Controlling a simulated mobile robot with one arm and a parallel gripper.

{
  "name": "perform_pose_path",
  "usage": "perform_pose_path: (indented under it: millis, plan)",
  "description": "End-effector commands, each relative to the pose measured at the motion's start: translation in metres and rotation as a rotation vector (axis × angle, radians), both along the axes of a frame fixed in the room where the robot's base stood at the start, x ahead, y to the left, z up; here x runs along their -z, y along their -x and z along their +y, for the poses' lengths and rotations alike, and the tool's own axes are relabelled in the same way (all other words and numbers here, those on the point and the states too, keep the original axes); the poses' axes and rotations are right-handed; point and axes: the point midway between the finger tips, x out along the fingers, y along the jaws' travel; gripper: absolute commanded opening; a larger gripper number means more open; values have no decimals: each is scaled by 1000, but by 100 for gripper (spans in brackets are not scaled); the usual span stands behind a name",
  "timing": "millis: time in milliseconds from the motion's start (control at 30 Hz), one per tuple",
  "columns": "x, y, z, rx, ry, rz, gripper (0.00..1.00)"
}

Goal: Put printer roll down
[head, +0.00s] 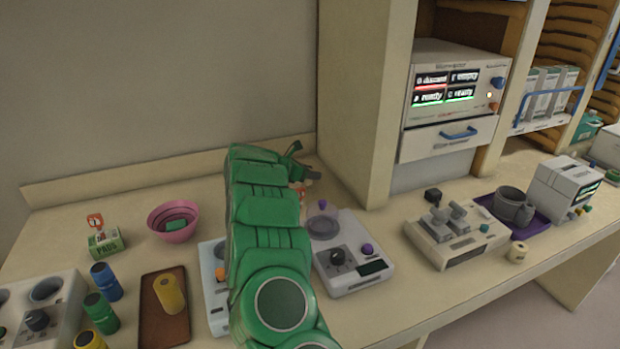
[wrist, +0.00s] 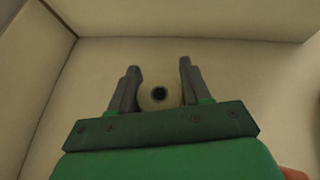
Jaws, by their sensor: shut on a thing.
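The printer roll (wrist: 160,95) is a pale roll with a dark core hole. In the wrist view it sits between the two grey fingers of my gripper (wrist: 159,68), which is shut on it. Below it is the cream counter (wrist: 225,80), near a back corner; I cannot tell whether the roll touches the surface. In the head view my green arm reaches toward the back of the counter and hides most of the gripper and the held roll.
Left of my arm are a pink bowl (head: 173,222), a green box (head: 105,242) and a brown tray (head: 164,325) with a yellow cylinder. Right are a grey device with knobs (head: 350,258) and a cabinet upright (head: 362,100). Bare counter lies behind the bowl.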

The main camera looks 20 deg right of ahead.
Motion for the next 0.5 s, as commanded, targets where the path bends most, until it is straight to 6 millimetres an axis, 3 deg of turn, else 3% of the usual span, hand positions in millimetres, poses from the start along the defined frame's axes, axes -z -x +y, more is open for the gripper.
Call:
perform_pose_path:
  millis: [133,500]
  plan:
    - [20,1,0,1,1,5,17]
    - [22,1,0,0,-1,2,17]
